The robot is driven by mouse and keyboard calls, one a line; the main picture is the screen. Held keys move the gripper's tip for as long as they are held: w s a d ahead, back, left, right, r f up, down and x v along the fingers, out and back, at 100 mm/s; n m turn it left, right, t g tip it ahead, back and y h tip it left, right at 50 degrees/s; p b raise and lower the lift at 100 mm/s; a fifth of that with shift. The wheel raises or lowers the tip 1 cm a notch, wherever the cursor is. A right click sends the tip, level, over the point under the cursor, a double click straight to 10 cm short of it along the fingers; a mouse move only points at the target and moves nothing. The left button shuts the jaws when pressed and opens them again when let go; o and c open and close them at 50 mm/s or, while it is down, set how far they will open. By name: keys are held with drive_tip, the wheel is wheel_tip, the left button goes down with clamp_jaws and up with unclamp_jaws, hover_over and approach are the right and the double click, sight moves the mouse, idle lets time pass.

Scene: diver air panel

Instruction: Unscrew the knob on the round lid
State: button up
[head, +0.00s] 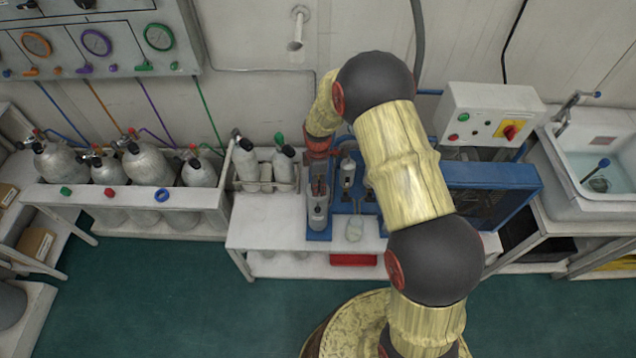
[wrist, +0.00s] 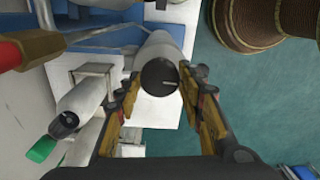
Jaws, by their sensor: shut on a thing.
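The grey canister (head: 318,218) stands on a blue base on the white bench, below my gripper (head: 319,178). In the wrist view, the canister (wrist: 162,46) shows its dark round top (wrist: 159,76), with a thin light bar on it that looks like the knob (wrist: 169,83). My gripper (wrist: 161,80) has one finger on each side of this top and is shut on the knob. The exact contact is hard to see. In the head view, my wrist and fingers partly hide the top of the canister.
Two grey cylinders (head: 246,165) stand left of the canister, one with a green knob (wrist: 42,150). A smaller canister (head: 347,172) on the blue stand is close on the right. A white control box (head: 485,112) and sink (head: 600,165) are farther right. Green floor lies in front.

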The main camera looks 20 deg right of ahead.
drive_tip(key=o, duration=1.2)
drive_tip(key=shift+c, duration=0.2)
wheel_tip(320, 180, up, 12)
idle(0.3)
